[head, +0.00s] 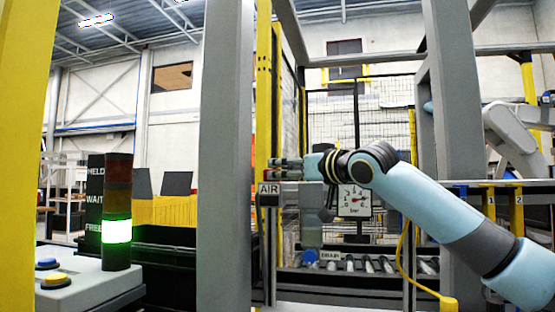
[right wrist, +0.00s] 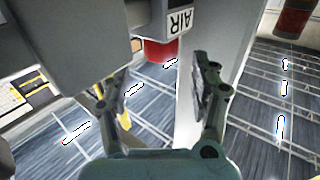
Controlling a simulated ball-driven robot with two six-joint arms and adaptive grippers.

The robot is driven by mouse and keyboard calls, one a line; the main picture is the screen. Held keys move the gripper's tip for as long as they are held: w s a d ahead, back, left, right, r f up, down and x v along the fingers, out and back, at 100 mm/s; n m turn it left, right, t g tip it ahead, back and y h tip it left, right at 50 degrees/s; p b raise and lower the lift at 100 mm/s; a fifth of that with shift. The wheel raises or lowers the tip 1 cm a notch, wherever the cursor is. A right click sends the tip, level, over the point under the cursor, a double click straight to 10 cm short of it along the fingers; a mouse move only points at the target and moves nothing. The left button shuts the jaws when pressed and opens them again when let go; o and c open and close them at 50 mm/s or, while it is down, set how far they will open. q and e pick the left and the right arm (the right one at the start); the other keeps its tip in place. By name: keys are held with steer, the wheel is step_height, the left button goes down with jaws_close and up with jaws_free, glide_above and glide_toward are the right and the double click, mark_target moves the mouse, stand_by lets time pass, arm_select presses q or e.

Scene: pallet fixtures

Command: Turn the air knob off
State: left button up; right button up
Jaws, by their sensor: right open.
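The red air knob (right wrist: 160,48) shows in the right wrist view just beside the white AIR label (right wrist: 180,20). The AIR label also shows in the head view (head: 268,189), on a grey unit by the post. My right gripper (head: 283,168) reaches in from the right at the height just above that label. In the right wrist view my right gripper (right wrist: 160,72) is open, its two fingers apart, with the knob lying between their directions near the tips. I cannot tell whether a finger touches it. The knob's turn position is not clear. My left gripper is out of view.
A pressure gauge (head: 355,200) marked bar sits behind my right forearm. A blue knob (head: 311,255) is beside a DRAIN label, above a roller conveyor (head: 365,265). A grey post (head: 225,150) stands left of the gripper. The signal tower (head: 118,230) glows green.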

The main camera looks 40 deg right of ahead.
steer(key=shift+w+a+f, duration=0.1)
steer(key=shift+w, duration=1)
steer(key=shift+w+a, duration=0.1)
steer(key=shift+w, duration=0.95)
steer(key=c, duration=1.1)
